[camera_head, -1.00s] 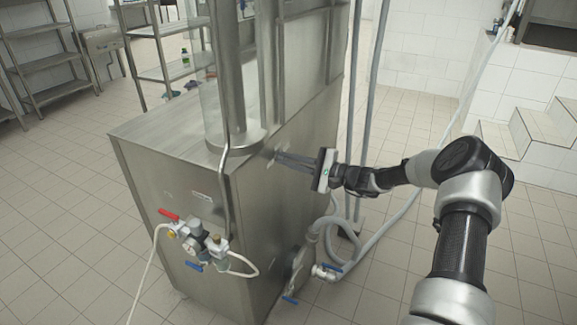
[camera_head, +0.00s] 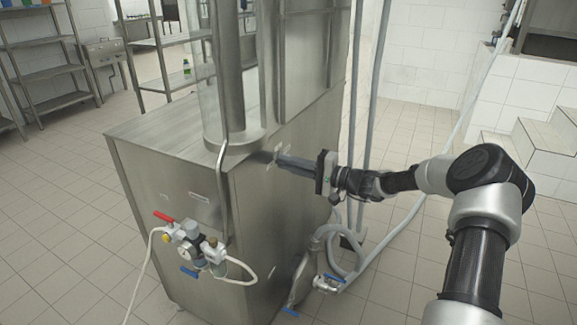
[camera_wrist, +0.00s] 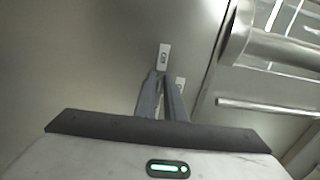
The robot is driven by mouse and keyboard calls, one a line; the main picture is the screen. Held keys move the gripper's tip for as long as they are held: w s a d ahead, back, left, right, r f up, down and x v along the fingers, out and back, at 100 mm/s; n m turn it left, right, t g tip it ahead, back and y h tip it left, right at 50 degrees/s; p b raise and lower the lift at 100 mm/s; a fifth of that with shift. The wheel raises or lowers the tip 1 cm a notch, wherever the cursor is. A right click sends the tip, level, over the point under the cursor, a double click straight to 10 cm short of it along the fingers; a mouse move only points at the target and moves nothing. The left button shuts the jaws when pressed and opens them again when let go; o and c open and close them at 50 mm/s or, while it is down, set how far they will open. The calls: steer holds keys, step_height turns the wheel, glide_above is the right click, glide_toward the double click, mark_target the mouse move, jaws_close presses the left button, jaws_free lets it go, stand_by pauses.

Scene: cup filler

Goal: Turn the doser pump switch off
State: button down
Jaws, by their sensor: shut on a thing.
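The steel cup filler (camera_head: 285,225) stands in the middle of the head view. My gripper (camera_head: 279,158) reaches in from the right, its fingers against the machine's side panel. In the wrist view, a small light switch plate (camera_wrist: 164,55) with a dark mark shows just beyond my fingertips (camera_wrist: 162,74). A second small plate (camera_wrist: 180,85) is lower right, partly behind the right finger. My fingers are nearly together at the tips, shut on a switch on this panel. The switch knob itself is hidden between them, and the plate labels are too small to read.
A red-handled valve and gauge assembly (camera_head: 192,246) sticks out on the machine's front. Grey hoses (camera_head: 365,235) and a blue-handled valve (camera_head: 328,283) are at its lower right. A steel rack (camera_head: 170,65) stands behind.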

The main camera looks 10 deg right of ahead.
steer(key=shift+f, duration=0.1)
steer(key=c, duration=1.8)
jaws_free()
steer(key=shift+c, duration=0.2)
steer(key=p+v, duration=0.3)
steer(key=v, duration=1.4)
steer(key=shift+s+d, duration=0.15)
